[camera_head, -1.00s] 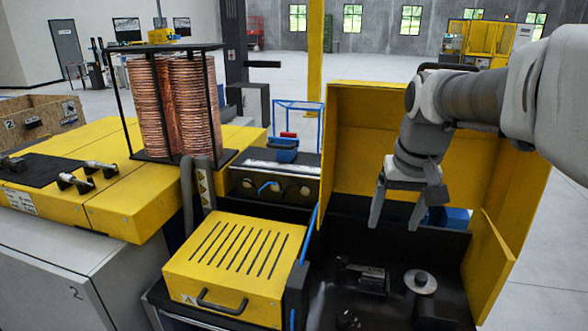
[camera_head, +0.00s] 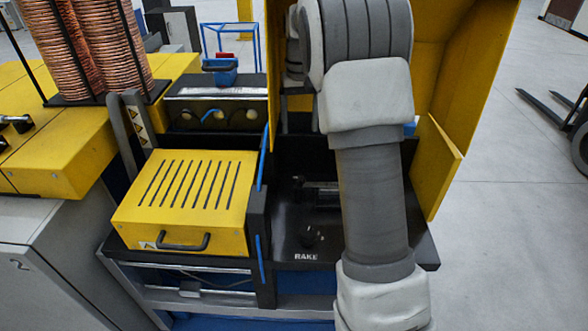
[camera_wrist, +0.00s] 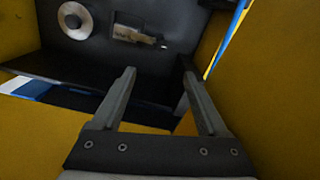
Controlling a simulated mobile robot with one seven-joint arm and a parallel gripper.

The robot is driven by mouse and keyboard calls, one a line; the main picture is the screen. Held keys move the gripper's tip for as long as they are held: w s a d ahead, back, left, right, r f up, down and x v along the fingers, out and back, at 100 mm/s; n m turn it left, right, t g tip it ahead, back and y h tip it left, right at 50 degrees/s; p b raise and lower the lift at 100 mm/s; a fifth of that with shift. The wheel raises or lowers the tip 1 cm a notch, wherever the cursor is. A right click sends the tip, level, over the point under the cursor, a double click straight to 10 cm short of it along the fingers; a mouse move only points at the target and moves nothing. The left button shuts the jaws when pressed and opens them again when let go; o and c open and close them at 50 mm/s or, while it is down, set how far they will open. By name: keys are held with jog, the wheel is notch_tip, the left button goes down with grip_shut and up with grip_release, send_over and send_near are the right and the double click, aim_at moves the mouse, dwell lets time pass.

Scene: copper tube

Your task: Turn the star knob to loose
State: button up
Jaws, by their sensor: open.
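A small dark knob (camera_head: 310,236) stands on the black panel (camera_head: 285,225) above the printed word RAKE, left of my arm. It looks like the star knob, but its lobes are too dark to make out. In the wrist view, my gripper (camera_wrist: 158,85) has its two fingers apart with nothing between them, inside the yellow housing. A pale round disc with a dark centre (camera_wrist: 73,20) shows there at the upper left, beyond the fingers. In the head view, my arm hides the gripper and the disc. The knob near RAKE is not clearly seen in the wrist view.
A black and grey clamp-like part (camera_head: 318,193) sits behind the knob, and shows in the wrist view too (camera_wrist: 137,36). Yellow housing walls (camera_head: 437,165) rise around the panel. A slotted yellow box with a handle (camera_head: 190,200) stands to the left.

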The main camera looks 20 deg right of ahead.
aim_at(299, 178)
notch_tip(299, 178, down, 18)
jog(key=shift+r+p, duration=0.2)
jog(key=shift+p, duration=0.2)
jog(key=shift+w, duration=0.1)
grip_shut()
dwell(0.4)
jog(key=shift+r, duration=0.1)
dwell(0.9)
